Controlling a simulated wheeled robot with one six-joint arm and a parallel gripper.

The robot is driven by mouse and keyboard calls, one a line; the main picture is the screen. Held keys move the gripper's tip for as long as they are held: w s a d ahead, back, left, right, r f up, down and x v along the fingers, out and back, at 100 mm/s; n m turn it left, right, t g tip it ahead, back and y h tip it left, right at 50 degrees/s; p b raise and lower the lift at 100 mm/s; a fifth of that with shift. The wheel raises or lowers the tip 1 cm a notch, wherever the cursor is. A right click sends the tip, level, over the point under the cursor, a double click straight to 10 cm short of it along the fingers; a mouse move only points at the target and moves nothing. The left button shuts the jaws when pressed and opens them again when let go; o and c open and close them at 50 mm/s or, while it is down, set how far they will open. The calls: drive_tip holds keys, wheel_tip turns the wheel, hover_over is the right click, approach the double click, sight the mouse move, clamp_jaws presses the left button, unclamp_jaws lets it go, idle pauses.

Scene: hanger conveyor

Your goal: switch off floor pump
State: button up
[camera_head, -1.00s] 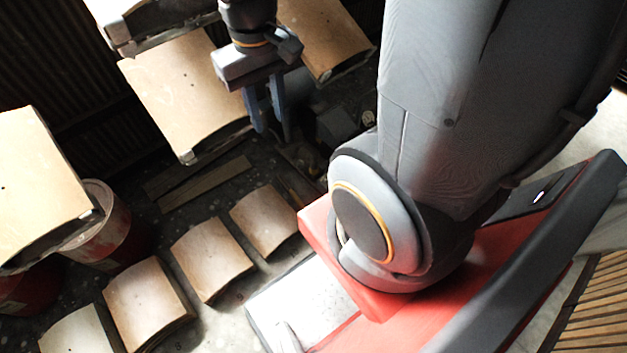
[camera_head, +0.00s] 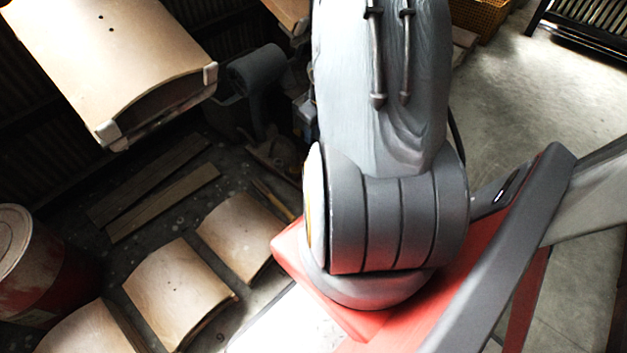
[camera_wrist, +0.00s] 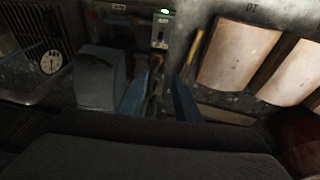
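In the wrist view, the two blue fingers of my gripper (camera_wrist: 160,95) stand apart with a gap between them. Nothing is clearly held, though dark clutter shows behind the gap. A small grey box with a lit green light (camera_wrist: 161,28) is beyond the fingertips, near the top. I cannot tell its switch position. In the head view, a grey rounded machine (camera_head: 258,68), possibly the floor pump, sits on the floor left of my arm. My gripper is hidden in the head view.
A grey block (camera_wrist: 101,78) and a dial gauge (camera_wrist: 51,62) are at left in the wrist view. In the head view, a curved wooden panel (camera_head: 120,50) hangs at upper left. Curved panels (camera_head: 180,290) and a red drum (camera_head: 45,285) are below. Open floor (camera_head: 560,110) is at right.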

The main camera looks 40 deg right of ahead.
drive_tip(key=shift+t+y, duration=0.7)
drive_tip(key=shift+t, duration=0.1)
drive_tip(key=d+f+b, duration=0.1)
drive_tip(key=f+b, duration=0.2)
drive_tip(key=f, duration=0.4)
drive_tip(key=w+d+f+b, duration=0.1)
drive_tip(key=f+b, duration=0.3)
drive_tip(key=f, duration=0.4)
drive_tip(key=d+f+b, duration=0.1)
drive_tip(key=f+b, duration=0.2)
drive_tip(key=f, duration=0.5)
drive_tip(key=shift+w+b, duration=0.3)
drive_tip(key=shift+b, duration=0.05)
drive_tip(key=shift+r, duration=0.1)
clamp_jaws()
